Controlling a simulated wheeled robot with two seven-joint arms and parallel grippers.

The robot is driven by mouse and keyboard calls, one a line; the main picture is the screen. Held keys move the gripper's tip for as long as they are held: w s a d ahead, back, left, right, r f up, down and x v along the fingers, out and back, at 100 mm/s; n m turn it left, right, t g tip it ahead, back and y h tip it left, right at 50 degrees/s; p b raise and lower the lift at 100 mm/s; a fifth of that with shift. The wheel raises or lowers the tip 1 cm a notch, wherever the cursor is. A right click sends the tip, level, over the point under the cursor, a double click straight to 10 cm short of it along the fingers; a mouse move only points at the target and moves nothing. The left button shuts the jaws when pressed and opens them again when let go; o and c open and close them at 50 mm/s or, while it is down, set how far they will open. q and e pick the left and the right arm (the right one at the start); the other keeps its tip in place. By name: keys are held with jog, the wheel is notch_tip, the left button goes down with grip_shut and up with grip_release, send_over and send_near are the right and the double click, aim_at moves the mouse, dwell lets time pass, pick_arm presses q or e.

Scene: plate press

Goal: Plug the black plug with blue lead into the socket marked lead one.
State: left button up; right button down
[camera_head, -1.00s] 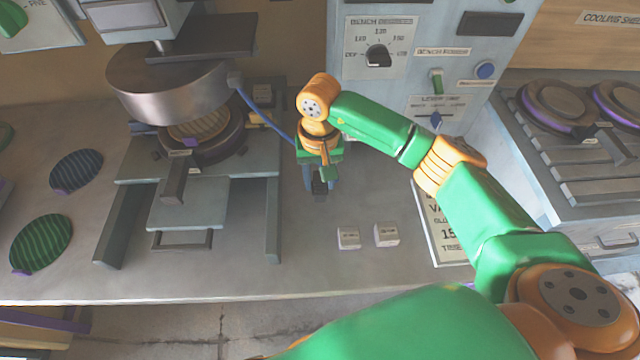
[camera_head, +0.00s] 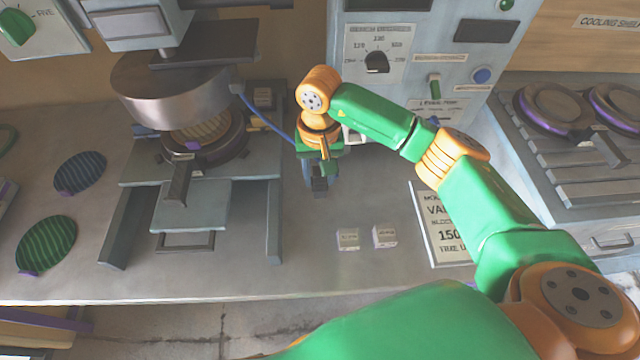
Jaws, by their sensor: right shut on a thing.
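My right gripper (camera_head: 318,182) is above the bench, just in front of the control panel and right of the press, pointing down. It is shut on the black plug (camera_head: 320,186), which shows only as a small dark piece at the fingertips. The blue lead (camera_head: 264,119) runs from the side of the round upper platen (camera_head: 170,88) down to the gripper. No socket marked lead one can be made out; my right arm covers the lower part of the control panel (camera_head: 385,85). My left gripper is not in view.
The press base (camera_head: 270,215) stands left of the gripper. Dark and green striped discs (camera_head: 47,245) lie at left. A slatted cooling shelf (camera_head: 580,175) is at right. Bench between press and blocks is clear.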

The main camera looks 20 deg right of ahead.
jog(key=shift+r+p, duration=1)
jog(key=shift+r, duration=0.95)
